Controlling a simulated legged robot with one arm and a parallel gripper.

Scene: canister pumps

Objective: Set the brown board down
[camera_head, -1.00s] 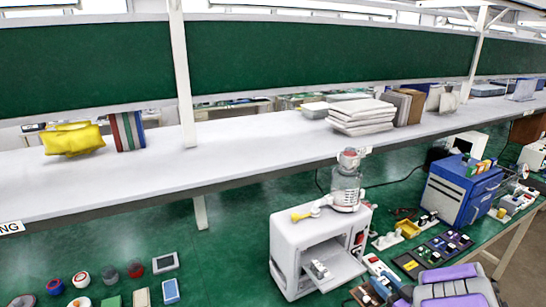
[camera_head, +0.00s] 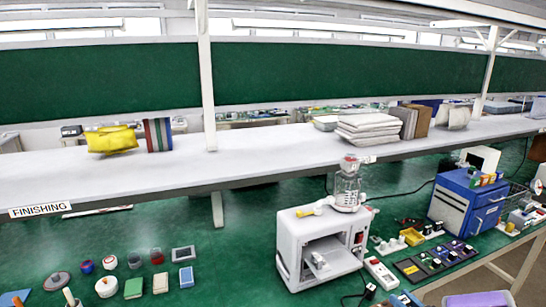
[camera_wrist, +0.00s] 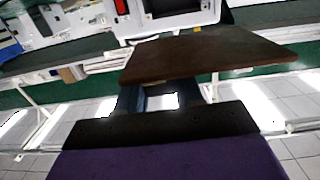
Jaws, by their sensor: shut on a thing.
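The brown board (camera_wrist: 210,54) is in the wrist view, a flat dark brown plate lying beyond the purple and black body of my gripper (camera_wrist: 168,90). My gripper is shut on its near edge; the fingertips are partly hidden by the board. The board appears held out in the air, with floor tiles showing below it. In the head view, only a purple and grey part of my arm (camera_head: 478,299) shows at the bottom right, and the held board is not visible there.
A white machine (camera_head: 300,232) with an open front stands on the green bench, a glass jar (camera_head: 347,190) on top. A blue box (camera_head: 466,200), dark trays (camera_head: 433,260) and small parts crowd the right. Jars and blocks sit at left. Bare green surface (camera_head: 235,250) lies between.

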